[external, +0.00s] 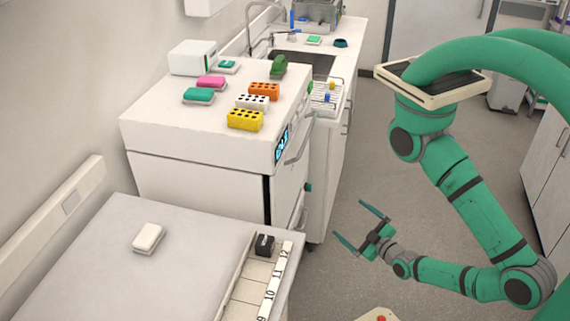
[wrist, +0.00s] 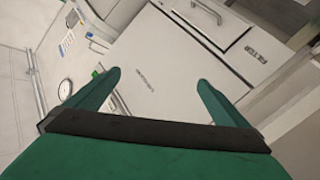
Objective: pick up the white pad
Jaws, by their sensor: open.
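The white pad (external: 148,238) lies flat on the low grey-white surface (external: 95,275) at the lower left of the external view. It looks like a small block with a pale top. My gripper (external: 360,226) is open and empty, to the right of that surface and apart from the pad, over the floor. In the wrist view my two green fingers (wrist: 160,88) are spread wide with nothing between them. The pad cannot be made out in the wrist view.
A numbered tray (external: 268,290) with a black block (external: 264,245) lies right of the pad. A taller white bench (external: 155,125) behind carries pink and green pads and orange, white and yellow racks. The floor (external: 345,275) around my gripper is mostly clear.

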